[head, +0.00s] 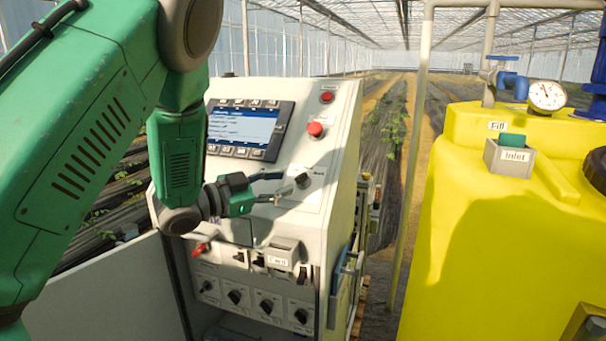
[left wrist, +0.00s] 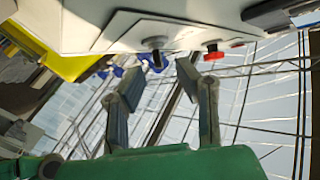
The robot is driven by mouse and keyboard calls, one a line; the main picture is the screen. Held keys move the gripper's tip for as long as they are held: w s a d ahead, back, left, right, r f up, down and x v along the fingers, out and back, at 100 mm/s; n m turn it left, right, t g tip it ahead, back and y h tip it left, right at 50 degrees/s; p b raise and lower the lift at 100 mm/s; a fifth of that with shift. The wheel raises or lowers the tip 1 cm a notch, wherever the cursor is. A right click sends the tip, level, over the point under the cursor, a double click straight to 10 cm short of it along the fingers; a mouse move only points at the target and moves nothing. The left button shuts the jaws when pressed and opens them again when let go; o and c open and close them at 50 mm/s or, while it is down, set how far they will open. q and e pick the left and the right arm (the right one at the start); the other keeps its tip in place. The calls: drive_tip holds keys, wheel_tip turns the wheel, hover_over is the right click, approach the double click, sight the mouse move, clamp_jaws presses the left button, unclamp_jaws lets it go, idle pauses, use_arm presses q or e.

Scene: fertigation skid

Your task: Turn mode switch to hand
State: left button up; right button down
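The mode switch (head: 303,180) is a dark knob on the sloped pale face of the control cabinet, below the red buttons. A small label beside it is too small to read surely. My left gripper (head: 283,196) is just left of and below the knob in the head view. In the left wrist view the fingers of my left gripper (left wrist: 158,78) are spread open with nothing between them. The dark knob (left wrist: 154,43) shows beyond the fingertips, roughly between them, with a gap. Which way the knob points is unclear. My right gripper is not in view.
The cabinet holds a screen (head: 240,128), an upper red button (head: 327,97) and a larger red button (head: 316,130). Several knobs line its lower panel (head: 254,293). A yellow tank (head: 510,230) stands to the right, past a thin metal post (head: 412,130).

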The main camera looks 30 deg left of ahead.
sight(299, 177)
use_arm(q)
drive_tip(key=x, duration=0.4)
drive_tip(key=shift+w+d+r+p, duration=0.2)
drive_tip(key=shift+w+d+p, duration=0.05)
drive_tip(key=shift+p, duration=0.15)
drive_tip(key=shift+w+d, duration=0.3)
drive_tip(key=shift+d, duration=0.25)
drive_tip(key=shift+a, duration=0.15)
drive_tip(key=c, duration=0.4)
drive_tip(key=shift+a+f, duration=0.1)
drive_tip(key=shift+a, duration=0.15)
clamp_jaws()
